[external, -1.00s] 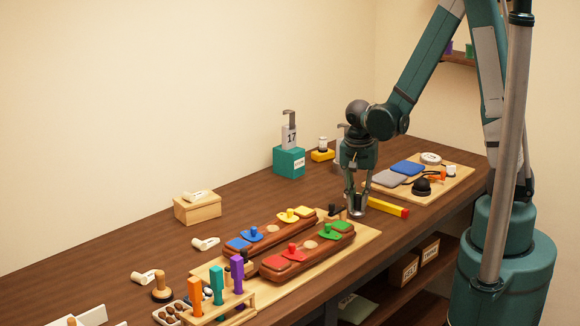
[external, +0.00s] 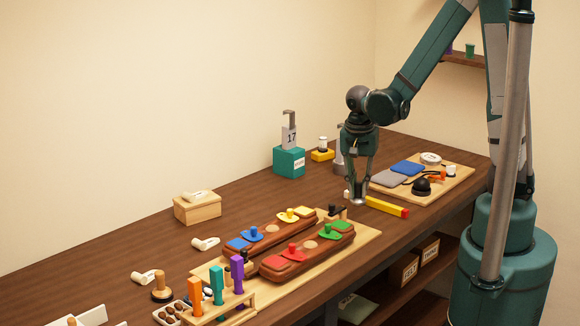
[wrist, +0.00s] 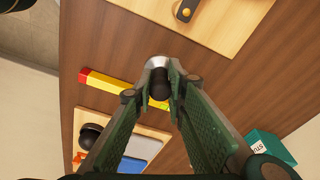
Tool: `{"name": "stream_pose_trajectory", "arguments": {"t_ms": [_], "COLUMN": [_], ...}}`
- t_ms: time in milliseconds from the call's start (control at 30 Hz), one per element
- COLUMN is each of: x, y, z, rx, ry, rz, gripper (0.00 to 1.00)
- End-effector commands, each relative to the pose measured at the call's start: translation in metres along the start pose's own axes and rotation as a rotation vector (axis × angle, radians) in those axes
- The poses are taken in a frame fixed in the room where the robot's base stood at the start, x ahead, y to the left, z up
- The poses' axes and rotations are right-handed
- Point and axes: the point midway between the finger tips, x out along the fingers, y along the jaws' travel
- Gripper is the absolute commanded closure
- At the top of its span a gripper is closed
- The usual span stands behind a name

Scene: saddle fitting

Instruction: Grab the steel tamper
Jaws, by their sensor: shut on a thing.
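The steel tamper has a round silver base (external: 358,202) and a dark handle. In the wrist view the tamper (wrist: 158,65) stands between the fingertips, its handle towards me and its base towards the table. My gripper (external: 358,188) is shut on the tamper and points down; in the wrist view the fingers (wrist: 160,88) close on the handle from both sides. The fingers partly hide the handle. The base appears slightly above the table, near the right end of the wooden board.
A yellow bar with a red end (external: 387,207) lies just right of the tamper. A board with two saddle-shaped blocks (external: 372,232) is in front and left. A tray with pads and a black object (external: 458,182) is at right. A teal box (external: 289,162) stands behind left.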

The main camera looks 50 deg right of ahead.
Motion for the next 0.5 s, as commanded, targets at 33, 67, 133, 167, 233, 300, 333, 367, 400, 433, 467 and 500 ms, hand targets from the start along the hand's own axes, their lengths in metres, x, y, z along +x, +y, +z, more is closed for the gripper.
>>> {"name": "stream_pose_trajectory", "arguments": {"t_ms": [33, 67, 133, 167, 233, 300, 333, 367, 400, 433, 467, 500], "x": [-0.007, -0.011, -0.019, -0.022, -0.03, -0.037, -0.04, -0.042, -0.045, -0.047, -0.049, -0.051], "y": [0.001, 0.001, 0.0, 0.001, 0.0, 0.001, 0.001, 0.0, 0.0, 0.0, 0.0, 0.0], "z": [-0.001, -0.001, -0.002, -0.003, -0.004, -0.004, -0.005, -0.005, -0.005, -0.006, -0.006, -0.006], "rx": [0.0, 0.0, 0.0, 0.0, 0.0, 0.0, 0.0, 0.0, 0.0, 0.0, 0.0, 0.0], "ry": [0.0, 0.0, 0.0, 0.0, 0.0, 0.0, 0.0, 0.0, 0.0, 0.0, 0.0, 0.0], "rz": [0.0, 0.0, 0.0, 0.0, 0.0, 0.0, 0.0, 0.0, 0.0, 0.0, 0.0, 0.0], "gripper": [1.0, 1.0, 1.0, 1.0, 1.0, 1.0, 1.0, 1.0, 1.0, 1.0, 1.0, 1.0]}}
